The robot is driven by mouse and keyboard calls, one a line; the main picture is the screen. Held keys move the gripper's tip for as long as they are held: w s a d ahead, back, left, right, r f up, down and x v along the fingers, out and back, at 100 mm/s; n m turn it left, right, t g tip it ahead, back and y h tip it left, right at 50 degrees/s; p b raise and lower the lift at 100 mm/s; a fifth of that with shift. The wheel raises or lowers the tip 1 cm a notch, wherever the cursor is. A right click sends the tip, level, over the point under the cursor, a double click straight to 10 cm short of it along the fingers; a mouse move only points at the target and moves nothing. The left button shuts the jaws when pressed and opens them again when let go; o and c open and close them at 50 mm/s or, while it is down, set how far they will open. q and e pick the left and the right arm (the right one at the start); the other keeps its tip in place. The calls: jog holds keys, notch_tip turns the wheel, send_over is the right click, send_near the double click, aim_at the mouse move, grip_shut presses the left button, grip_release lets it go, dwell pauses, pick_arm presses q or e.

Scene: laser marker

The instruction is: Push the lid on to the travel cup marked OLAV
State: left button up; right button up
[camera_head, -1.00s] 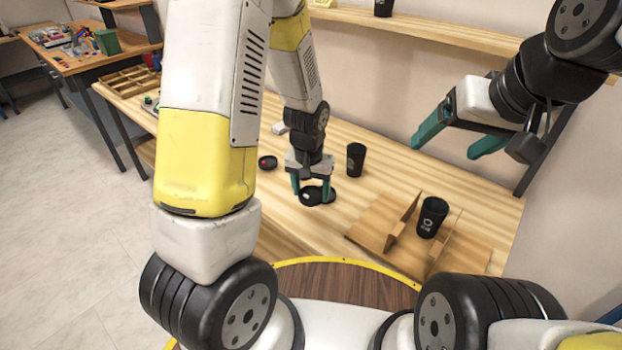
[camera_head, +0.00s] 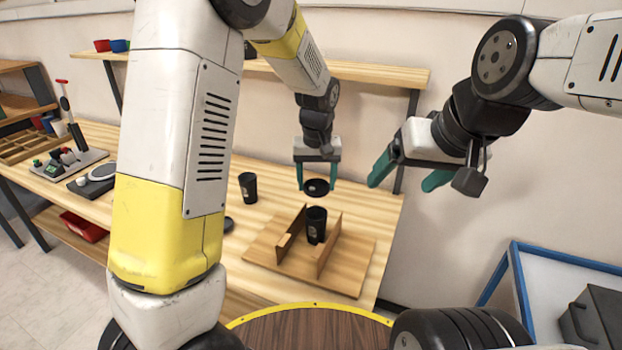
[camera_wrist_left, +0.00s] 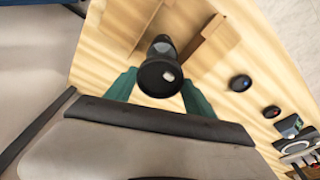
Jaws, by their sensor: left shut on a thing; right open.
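A black travel cup (camera_head: 316,232) stands upright between two wooden walls of a fixture. Its pale marking is too small to read. My left gripper (camera_head: 317,184) is shut on a black lid (camera_head: 316,190), holding it above this cup with a small gap in the head view. The lid also shows between the green fingers in the left wrist view (camera_wrist_left: 155,82), with a pale spot on top; the cup (camera_wrist_left: 161,47) shows partly behind it. My right gripper (camera_head: 405,182) is open and empty, up in the air to the right.
The wooden fixture (camera_head: 345,277) lies near the table's front edge. Another black cup (camera_head: 248,188) stands to the left. Two dark round things, one (camera_wrist_left: 240,83) and another (camera_wrist_left: 271,112), lie on the table in the wrist view. A shelf (camera_head: 385,76) runs along the wall behind.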

pick_arm(q)
notch_tip(320, 180, down, 6)
jog(key=shift+f, duration=0.15)
dwell(0.5)
jog(key=shift+f, duration=0.15)
dwell(1.7)
jog(key=o, duration=1.4)
jog(key=shift+o, duration=1.4)
jog(key=shift+r, duration=3.55)
